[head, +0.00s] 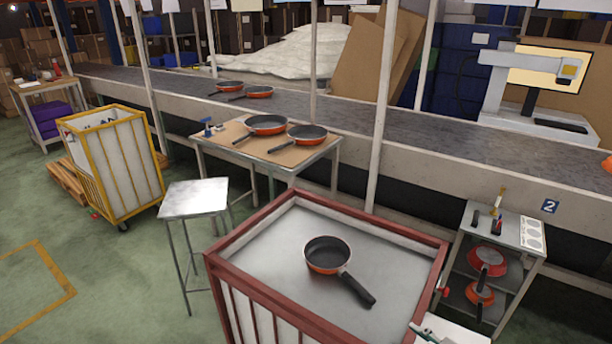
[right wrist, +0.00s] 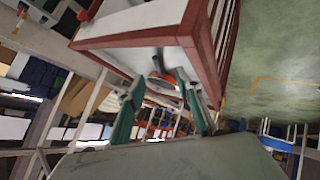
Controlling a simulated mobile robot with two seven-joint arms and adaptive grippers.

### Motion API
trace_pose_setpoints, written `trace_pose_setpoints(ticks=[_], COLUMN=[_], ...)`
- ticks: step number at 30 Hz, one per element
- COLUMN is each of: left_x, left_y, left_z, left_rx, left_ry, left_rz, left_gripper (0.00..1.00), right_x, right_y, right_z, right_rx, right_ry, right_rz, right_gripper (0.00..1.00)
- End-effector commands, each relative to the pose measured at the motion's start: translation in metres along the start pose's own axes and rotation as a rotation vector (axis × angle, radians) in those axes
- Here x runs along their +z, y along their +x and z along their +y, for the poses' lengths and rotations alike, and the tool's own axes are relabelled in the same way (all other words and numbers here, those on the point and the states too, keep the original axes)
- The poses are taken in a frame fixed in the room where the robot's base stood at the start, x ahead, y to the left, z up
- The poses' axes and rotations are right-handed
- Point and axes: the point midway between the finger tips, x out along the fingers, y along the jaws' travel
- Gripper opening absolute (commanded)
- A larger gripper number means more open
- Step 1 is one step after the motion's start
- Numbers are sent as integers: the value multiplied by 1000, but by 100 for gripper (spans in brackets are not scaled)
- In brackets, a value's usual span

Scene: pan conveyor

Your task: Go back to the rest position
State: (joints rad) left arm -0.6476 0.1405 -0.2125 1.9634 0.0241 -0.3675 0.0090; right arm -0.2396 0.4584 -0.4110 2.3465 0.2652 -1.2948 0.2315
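An orange pan with a dark inside and black handle (head: 327,255) lies upright in the red-framed cart (head: 228,243), on its grey bed, with the handle toward the lower right. My right gripper (right wrist: 163,84) shows in the right wrist view with its two teal fingers apart. The red and white cart (right wrist: 118,42) is tilted in that view, beyond the fingers. A small dark and orange shape, apparently the pan, shows between the fingertips; I see no contact with it. My left gripper is not in view.
Two pans (head: 266,125) lie on a side table (head: 222,147), and two more (head: 230,86) on the conveyor (head: 340,109). A metal stool (head: 194,197) and a yellow cart (head: 113,163) stand left. A shelf unit (head: 497,232) with red pans stands right. Green floor is free at left.

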Motion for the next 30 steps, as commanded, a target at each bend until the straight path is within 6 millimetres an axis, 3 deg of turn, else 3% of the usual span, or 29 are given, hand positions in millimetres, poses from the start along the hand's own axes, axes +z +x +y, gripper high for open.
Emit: trace_pose_setpoints(ticks=[6, 16, 23, 30], left_x=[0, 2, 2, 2], left_y=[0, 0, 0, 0], left_z=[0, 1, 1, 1], left_rx=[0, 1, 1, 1], left_ry=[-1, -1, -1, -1], left_rz=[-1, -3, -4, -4], left_gripper=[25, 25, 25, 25], right_x=[78, 164, 155, 145], right_y=[-39, -95, -55, -14], right_z=[24, 36, 3, -46], right_rx=[137, 211, 156, 84], right_ry=[-15, -43, 17, 129], right_rz=[-245, -529, -403, -240], right_gripper=[35, 35, 35, 35])
